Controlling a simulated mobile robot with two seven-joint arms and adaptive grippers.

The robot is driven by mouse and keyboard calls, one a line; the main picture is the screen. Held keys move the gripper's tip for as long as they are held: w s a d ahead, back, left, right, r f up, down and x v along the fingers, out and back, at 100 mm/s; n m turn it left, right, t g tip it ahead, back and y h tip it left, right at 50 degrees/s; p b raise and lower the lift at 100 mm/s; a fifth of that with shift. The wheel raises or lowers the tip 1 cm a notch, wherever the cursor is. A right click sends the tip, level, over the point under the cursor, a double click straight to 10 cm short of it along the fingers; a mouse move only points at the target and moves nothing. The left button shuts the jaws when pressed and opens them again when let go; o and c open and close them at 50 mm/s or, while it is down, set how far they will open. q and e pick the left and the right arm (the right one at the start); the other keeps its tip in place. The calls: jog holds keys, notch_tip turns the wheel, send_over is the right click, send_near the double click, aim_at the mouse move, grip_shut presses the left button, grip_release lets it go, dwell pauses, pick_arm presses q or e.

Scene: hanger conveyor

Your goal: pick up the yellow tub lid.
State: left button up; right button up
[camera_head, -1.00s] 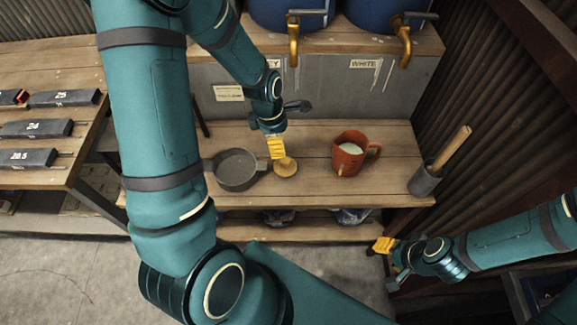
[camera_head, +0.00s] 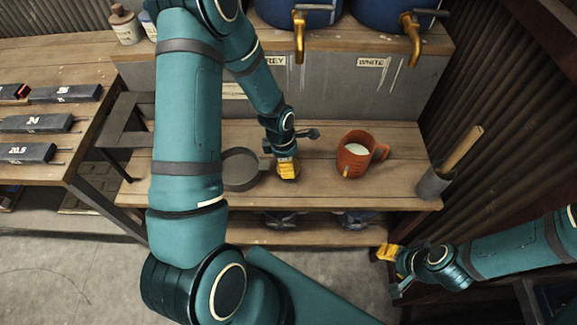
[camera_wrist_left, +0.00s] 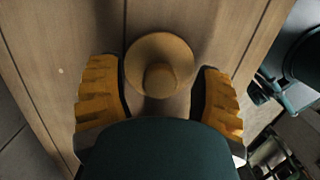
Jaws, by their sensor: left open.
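The yellow tub lid (camera_wrist_left: 172,52) is a round tan-yellow disc with a knob in its middle, lying flat on the wooden bench. My left gripper (camera_wrist_left: 160,80) is open, with one yellow finger on each side of the lid's knob and a gap to both. In the head view my left gripper (camera_head: 287,169) points down at the bench between the grey pan and the red jug, and it hides most or all of the lid. My right gripper (camera_head: 388,252) is away from the lid, low at the right, in front of the bench; its finger opening is too small to judge.
A dark grey pan (camera_head: 241,169) stands close to the left of my left gripper. A red jug (camera_head: 353,160) with white contents stands to its right. A grey cup (camera_head: 432,184) with a wooden handle is at the bench's right end. Blue barrels with brass taps (camera_head: 299,38) are behind.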

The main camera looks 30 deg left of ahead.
pick_arm(q)
grip_shut()
